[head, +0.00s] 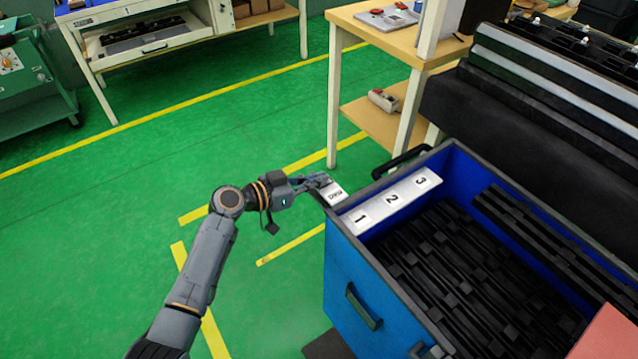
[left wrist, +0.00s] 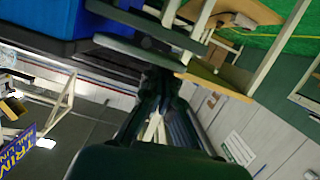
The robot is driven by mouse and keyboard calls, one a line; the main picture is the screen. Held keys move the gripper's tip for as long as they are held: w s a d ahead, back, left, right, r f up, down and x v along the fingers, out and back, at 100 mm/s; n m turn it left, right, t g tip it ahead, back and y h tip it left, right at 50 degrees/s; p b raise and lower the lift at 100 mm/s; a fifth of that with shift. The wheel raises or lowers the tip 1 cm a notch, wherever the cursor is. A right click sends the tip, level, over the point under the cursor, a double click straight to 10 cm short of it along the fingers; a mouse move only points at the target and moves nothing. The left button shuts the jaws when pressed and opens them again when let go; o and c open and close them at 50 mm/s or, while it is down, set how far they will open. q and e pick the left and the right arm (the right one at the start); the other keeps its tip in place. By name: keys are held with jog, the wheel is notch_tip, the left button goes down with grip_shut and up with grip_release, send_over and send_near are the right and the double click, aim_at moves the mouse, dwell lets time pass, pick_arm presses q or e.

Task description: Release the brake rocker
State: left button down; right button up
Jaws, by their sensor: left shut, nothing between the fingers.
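My left gripper (head: 320,181) is shut and empty at the far left corner of the blue cart (head: 358,285). Its fingertips are beside a white label plate (head: 335,194) with dark lettering at the cart's rim; I cannot tell whether they touch. In the left wrist view the dark gripper (left wrist: 158,90) points toward the cart, whose blue side (left wrist: 45,20) fills the upper left. I cannot make out the brake rocker clearly; the gripper may hide it. My right gripper is not in view.
The cart holds many black trim clips (head: 470,270) and a strip numbered 1, 2, 3 (head: 392,199). A black push handle (head: 400,160) stands at its far end. A wooden shelf table (head: 385,40) is behind. Green floor (head: 120,220) lies free at left.

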pick_arm(q)
jog(key=shift+w+a+f+n, duration=0.1)
jog(key=shift+f+n, duration=0.15)
jog(key=shift+n, duration=0.05)
jog(key=shift+w+a+n+g+h+b, duration=0.15)
jog(key=shift+n+g+h+b, duration=0.35)
jog(key=shift+n, duration=0.6)
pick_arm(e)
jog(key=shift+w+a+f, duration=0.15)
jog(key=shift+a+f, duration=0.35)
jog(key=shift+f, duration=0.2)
